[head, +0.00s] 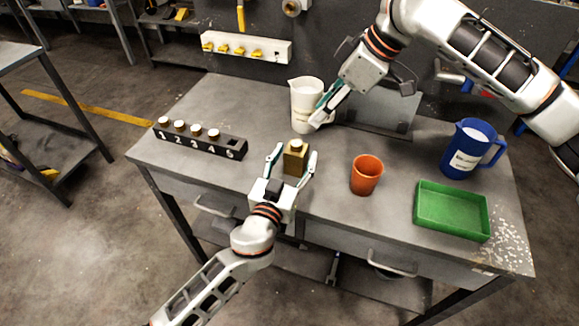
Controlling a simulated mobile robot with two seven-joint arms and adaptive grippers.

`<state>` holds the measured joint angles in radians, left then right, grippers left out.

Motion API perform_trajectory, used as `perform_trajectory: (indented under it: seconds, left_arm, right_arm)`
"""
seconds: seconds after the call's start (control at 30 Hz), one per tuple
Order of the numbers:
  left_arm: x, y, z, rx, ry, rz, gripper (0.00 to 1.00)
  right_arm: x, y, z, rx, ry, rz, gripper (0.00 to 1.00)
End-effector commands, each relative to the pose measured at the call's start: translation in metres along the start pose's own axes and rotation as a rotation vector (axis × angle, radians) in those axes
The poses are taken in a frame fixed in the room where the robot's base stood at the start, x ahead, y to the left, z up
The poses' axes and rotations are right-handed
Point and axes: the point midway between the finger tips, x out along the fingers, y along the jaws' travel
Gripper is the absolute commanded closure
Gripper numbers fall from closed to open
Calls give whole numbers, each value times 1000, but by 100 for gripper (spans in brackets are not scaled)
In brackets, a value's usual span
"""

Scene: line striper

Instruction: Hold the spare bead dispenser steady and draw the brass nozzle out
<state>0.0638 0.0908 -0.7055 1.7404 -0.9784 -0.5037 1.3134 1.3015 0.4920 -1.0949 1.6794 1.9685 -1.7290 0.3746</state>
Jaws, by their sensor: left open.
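A small brass-coloured block (295,160) with a round white top (296,145) stands upright near the table's front edge. My right gripper (319,118) points down in front of the right side of a white jug (304,97). Its fingers overlap in this view, so its opening is unclear.
A black numbered rack (200,145) with several white-capped pieces and an empty slot stands at left. An orange cup (366,175), a green tray (452,211) and a blue jug (466,150) stand at right. The grey tabletop (245,110) is clear between rack and white jug.

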Motion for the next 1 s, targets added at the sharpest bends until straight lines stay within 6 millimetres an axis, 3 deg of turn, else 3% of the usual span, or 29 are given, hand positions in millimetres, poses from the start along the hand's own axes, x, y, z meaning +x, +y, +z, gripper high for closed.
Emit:
perform_trajectory:
  seconds: [0.2,0.47,0.67,0.7,0.77,1.0]
  left_arm:
    - [13,0,0,0,0,0,46]
    - [14,0,0,-1,0,0,46]
    - [13,0,0,0,0,0,98]
    - [13,0,0,0,0,0,100]
    - [13,0,0,0,0,0,100]
    - [13,0,0,0,-1,0,100]
  right_arm:
    - [0,0,0,0,0,0,72]
    - [0,0,0,0,0,0,72]
    - [0,0,0,0,0,0,72]
    - [0,0,0,0,0,0,72]
    - [0,0,0,0,-2,0,62]
    - [15,0,-8,-3,-116,-2,62]
